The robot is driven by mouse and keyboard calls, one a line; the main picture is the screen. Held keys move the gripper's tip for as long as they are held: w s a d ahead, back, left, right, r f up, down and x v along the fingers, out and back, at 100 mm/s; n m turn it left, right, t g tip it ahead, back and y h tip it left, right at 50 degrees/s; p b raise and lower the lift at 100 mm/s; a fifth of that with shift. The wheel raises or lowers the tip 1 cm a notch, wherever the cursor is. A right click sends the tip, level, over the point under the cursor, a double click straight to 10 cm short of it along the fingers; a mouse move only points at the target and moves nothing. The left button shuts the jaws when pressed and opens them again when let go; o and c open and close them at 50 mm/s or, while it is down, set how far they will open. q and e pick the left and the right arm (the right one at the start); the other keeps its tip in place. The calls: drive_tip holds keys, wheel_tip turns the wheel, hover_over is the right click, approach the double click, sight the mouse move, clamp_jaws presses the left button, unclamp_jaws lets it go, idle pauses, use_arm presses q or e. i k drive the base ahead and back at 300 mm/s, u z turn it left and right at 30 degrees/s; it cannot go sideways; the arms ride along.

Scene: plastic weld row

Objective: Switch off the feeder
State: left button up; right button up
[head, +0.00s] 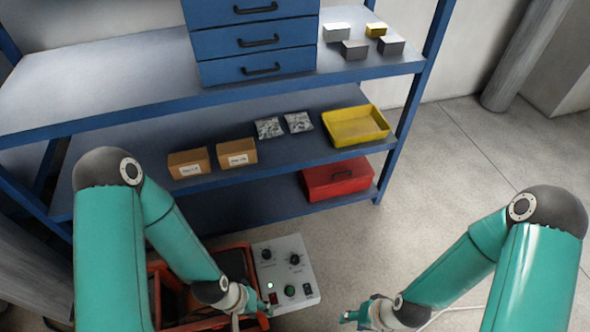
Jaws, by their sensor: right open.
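A light grey control box (278,250) sits at the lower middle, beside a red-orange frame (158,268). I take these to be the feeder. The box has two black knobs, a lit green lamp (270,286), a red switch (273,298), a round green button (290,291) and a dark switch (307,289). My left gripper (252,303) is at the box's left edge, close to the red switch; I cannot tell whether it touches. Its fingers are too small to judge. My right gripper (350,316) is open and empty, right of the box, apart from it.
A blue shelf unit (300,85) stands behind, with blue drawers (255,42), small cartons (188,163), silver bags (269,127), a yellow tray (379,135) and a red toolbox (338,194). The floor at right is mostly clear; a pale cable (465,308) lies there.

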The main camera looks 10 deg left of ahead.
sight(273, 297)
drive_tip(key=z, duration=0.05)
drive_tip(key=k, duration=1.25)
drive_tip(key=u, duration=0.3)
